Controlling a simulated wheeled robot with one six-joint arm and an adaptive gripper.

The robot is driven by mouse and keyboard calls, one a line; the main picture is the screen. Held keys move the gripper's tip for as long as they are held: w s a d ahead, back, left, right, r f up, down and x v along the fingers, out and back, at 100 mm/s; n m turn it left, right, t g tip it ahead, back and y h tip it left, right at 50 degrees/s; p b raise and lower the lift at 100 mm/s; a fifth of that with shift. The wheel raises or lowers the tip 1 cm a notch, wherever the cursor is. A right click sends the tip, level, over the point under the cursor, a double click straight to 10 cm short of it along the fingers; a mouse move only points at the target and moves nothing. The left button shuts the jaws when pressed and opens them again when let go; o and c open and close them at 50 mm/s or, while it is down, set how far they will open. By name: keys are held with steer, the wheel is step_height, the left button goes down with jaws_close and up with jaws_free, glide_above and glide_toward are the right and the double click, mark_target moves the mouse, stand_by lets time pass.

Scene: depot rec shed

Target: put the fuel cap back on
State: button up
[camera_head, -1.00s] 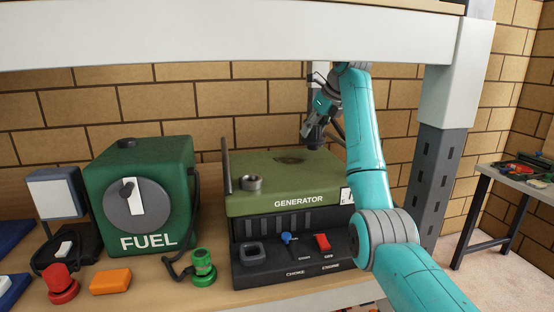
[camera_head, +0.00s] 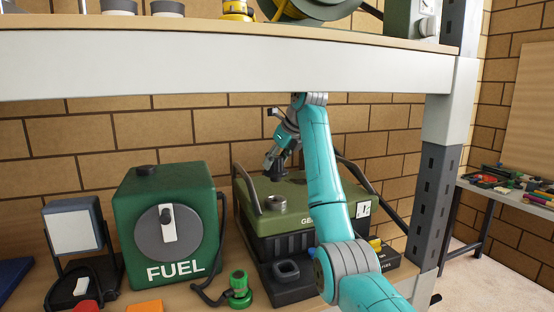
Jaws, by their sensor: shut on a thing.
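My gripper (camera_head: 273,163) is above the back of the green generator (camera_head: 305,188), pointing down. It is shut on a small black piece, which looks like the fuel cap (camera_head: 279,172); its lower edge is close to the generator top, and I cannot tell whether it touches. The open metal filler neck (camera_head: 277,203) stands uncapped on the generator's top, in front of the gripper and apart from the cap. My arm hides the generator's right middle and part of its label.
A green FUEL box (camera_head: 168,235) with a dial stands left of the generator. The upper shelf edge (camera_head: 220,72) hangs above my arm.

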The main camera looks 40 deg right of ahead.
mark_target(278, 181)
step_height(278, 181, down, 2)
steer(key=shift+a+f, duration=0.1)
steer(key=shift+f, duration=1.25)
steer(key=shift+f, duration=1.5)
stand_by(0.4)
steer(key=o, duration=1.3)
step_height(278, 181, up, 10)
